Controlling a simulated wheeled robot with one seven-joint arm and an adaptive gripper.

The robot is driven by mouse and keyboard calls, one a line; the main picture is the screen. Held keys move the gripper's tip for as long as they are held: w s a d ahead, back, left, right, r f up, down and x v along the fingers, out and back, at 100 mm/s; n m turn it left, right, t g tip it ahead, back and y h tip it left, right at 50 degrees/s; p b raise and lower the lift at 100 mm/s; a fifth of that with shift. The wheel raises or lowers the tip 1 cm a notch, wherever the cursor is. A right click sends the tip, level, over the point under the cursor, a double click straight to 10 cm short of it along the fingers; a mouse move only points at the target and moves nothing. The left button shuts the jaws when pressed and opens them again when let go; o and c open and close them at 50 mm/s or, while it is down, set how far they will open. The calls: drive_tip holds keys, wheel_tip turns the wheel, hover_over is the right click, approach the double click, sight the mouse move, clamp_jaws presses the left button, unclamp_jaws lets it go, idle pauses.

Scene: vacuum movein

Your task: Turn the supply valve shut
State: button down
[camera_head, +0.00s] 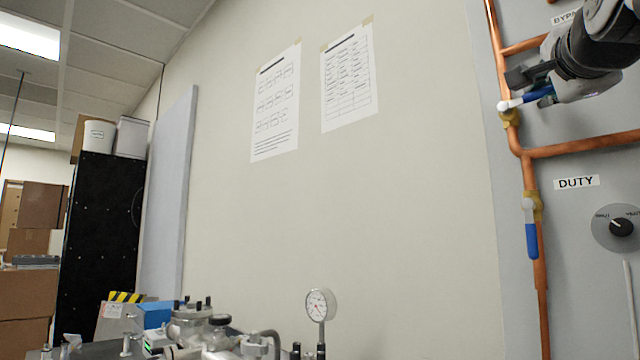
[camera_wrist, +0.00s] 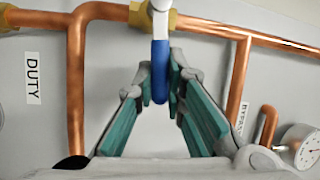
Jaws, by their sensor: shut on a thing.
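A brass valve (camera_head: 510,117) sits on the vertical copper pipe at the upper right in the head view. Its blue lever (camera_head: 537,94) points to the right, across the pipe. My gripper (camera_head: 532,84) is shut on this lever, partly hiding it. In the wrist view the blue lever (camera_wrist: 160,60) stands between the fingers of my gripper (camera_wrist: 161,88), square to its pipe. A second valve (camera_head: 537,205) lower on the same pipe has a blue lever (camera_head: 531,241) hanging down along the pipe. No label naming the supply valve is readable.
A DUTY label (camera_head: 576,182) and a dial knob (camera_head: 620,228) are on the grey panel. Copper branch pipes (camera_head: 585,145) run to the right. A BYPASS label (camera_wrist: 238,119) and a gauge (camera_wrist: 300,147) show in the wrist view. Pump equipment (camera_head: 205,330) stands below.

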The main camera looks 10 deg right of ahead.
drive_tip(key=shift+f+m+b, duration=0.45)
drive_tip(key=shift+m+b, duration=0.05)
drive_tip(key=c, duration=1.6)
unclamp_jaws()
drive_tip(key=shift+c, duration=0.2)
drive_tip(key=shift+h, duration=0.3)
drive_tip(key=shift+s, duration=0.1)
drive_tip(key=v, duration=1.1)
drive_tip(key=shift+s+a+f, duration=0.15)
drive_tip(key=shift+s+a, duration=0.05)
drive_tip(key=shift+s, duration=0.15)
